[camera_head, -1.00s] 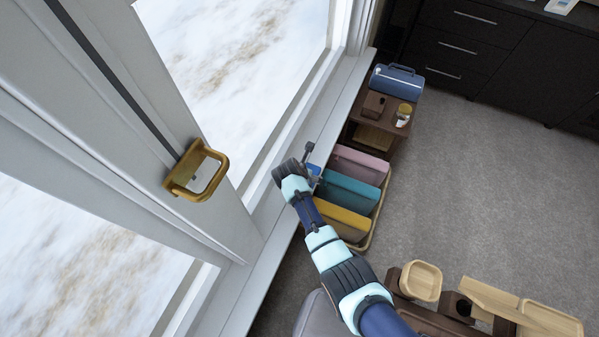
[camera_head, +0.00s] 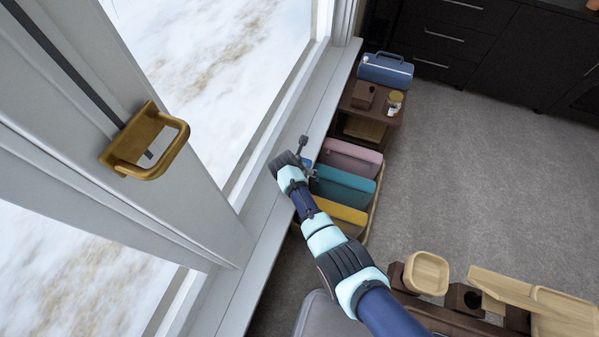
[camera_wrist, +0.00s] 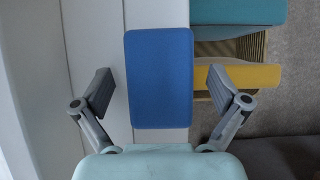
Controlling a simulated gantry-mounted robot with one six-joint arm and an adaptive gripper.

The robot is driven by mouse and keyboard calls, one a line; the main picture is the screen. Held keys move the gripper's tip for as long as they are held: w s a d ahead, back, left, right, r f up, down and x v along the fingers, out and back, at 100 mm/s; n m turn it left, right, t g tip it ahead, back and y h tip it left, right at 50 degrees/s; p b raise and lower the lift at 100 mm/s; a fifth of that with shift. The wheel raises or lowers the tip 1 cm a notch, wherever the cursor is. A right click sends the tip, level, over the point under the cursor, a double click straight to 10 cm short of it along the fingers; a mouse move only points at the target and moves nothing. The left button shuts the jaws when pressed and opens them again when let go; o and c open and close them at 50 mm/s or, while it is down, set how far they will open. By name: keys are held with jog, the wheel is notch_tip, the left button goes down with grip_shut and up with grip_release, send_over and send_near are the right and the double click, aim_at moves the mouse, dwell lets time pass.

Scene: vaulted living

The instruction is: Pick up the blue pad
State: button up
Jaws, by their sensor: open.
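The blue pad (camera_wrist: 160,70) is a flat rounded rectangle on the white window sill (camera_wrist: 98,35). Its right edge lies close to the sill's edge. In the head view, only a small blue bit of it (camera_head: 307,163) shows beside my gripper (camera_head: 304,158). In the wrist view, my gripper (camera_wrist: 160,92) is open, with one finger on each side of the pad and visible gaps between. The pad's lower end lies near the gripper's palm in the picture. Nothing is held.
A bin with pink (camera_head: 350,158), teal (camera_head: 342,184) and yellow (camera_head: 341,212) items stands just right of the sill. A window with a brass handle (camera_head: 150,140) is on the left. A shelf with a blue case (camera_head: 386,70) stands beyond. Grey carpet (camera_head: 470,170) is open at right.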

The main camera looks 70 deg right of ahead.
jog(key=shift+f, duration=0.25)
dwell(0.4)
jog(key=shift+c, duration=0.2)
jog(key=c, duration=1)
